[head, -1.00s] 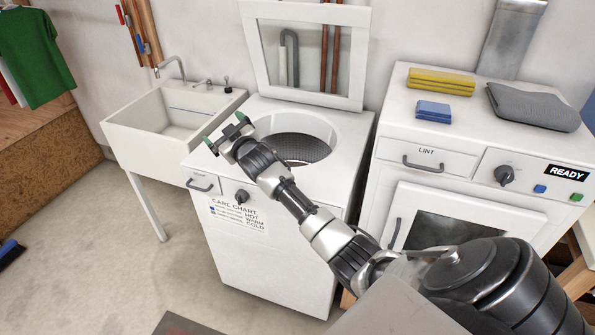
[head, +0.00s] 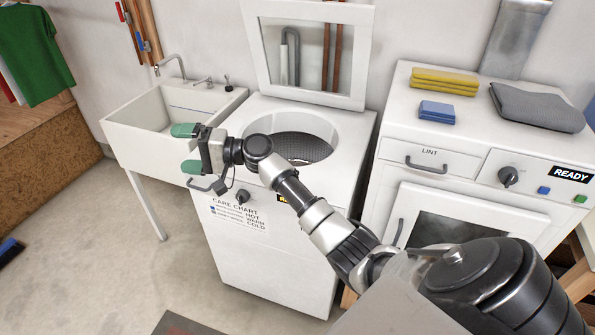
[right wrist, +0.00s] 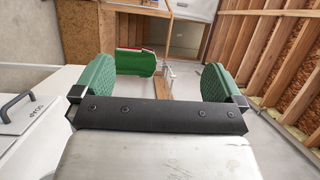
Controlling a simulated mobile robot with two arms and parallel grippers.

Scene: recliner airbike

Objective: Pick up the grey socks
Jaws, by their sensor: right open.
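No item that I can clearly tell as grey socks shows. A grey folded cloth (head: 537,106) lies on top of the dryer at the right; I cannot tell whether it is socks. My right gripper (head: 188,148) is open and empty, with green finger pads, in front of the washer's left front corner, near the soap drawer. In the right wrist view, its two pads (right wrist: 160,82) stand wide apart with nothing held between them. My left gripper is not in view.
The top-loading washer (head: 350,125) has its lid up and its drum open. A white sink (head: 150,145) stands left of it. The dryer (head: 400,107) holds yellow cloths (head: 443,82) and blue cloths (head: 436,112). A green shirt (head: 35,55) hangs far left. The floor at left is mostly clear.

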